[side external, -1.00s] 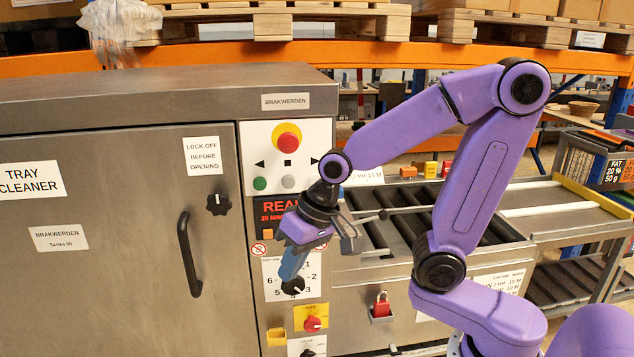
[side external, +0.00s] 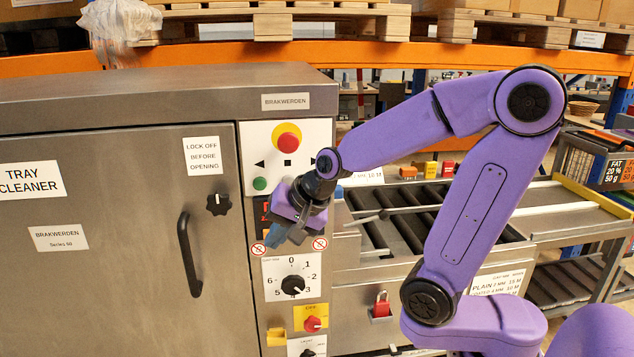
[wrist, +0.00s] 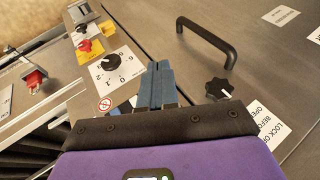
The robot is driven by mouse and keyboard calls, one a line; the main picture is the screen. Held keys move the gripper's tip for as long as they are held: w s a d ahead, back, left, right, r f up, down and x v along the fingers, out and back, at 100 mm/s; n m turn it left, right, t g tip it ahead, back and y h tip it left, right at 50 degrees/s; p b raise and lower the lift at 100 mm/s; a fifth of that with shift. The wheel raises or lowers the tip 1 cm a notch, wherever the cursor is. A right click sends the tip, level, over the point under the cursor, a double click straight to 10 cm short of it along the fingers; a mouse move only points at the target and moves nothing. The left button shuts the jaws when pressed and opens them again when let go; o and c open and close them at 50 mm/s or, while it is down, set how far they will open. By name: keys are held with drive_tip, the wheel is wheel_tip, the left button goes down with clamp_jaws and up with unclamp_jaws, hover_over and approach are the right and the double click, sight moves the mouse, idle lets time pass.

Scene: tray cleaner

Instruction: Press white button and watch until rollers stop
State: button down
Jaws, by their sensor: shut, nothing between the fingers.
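The control panel (side external: 318,135) stands on the tray cleaner's front (side external: 120,280), with a red stop button (side external: 288,142) on yellow and a green button (side external: 260,184) below left of it. The white button, right of the green one, is covered by my wrist in the side view and not seen in the wrist view. My gripper (side external: 272,240) is shut and empty, its blue fingers pointing down in front of the panel, between the display and the numbered dial (side external: 293,284). The wrist view shows the shut fingers (wrist: 160,68). The dark rollers (side external: 410,220) lie right; their motion cannot be told.
A black knob (side external: 218,204) and door handle (side external: 187,255) stick out left of my gripper. A red switch (side external: 313,323) on yellow is below the dial. A red padlock (side external: 381,306) hangs right. The display is mostly hidden behind my gripper.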

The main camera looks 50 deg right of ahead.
drive_tip(key=s+d+r+m+t+h, duration=0.1)
drive_tip(key=s+d+m+h, duration=0.1)
drive_tip(key=d+m, duration=0.3)
drive_tip(key=s+d+r+m+t+h, duration=0.1)
drive_tip(key=s+d+r+m+h, duration=0.1)
drive_tip(key=d+m, duration=0.3)
drive_tip(key=shift+s+r+h, duration=0.3)
drive_tip(key=shift+s+h, duration=0.1)
drive_tip(key=w+d, duration=0.6)
idle(0.8)
drive_tip(key=shift+w+d, duration=0.2)
idle(1.8)
drive_tip(key=shift+w+d, duration=0.2)
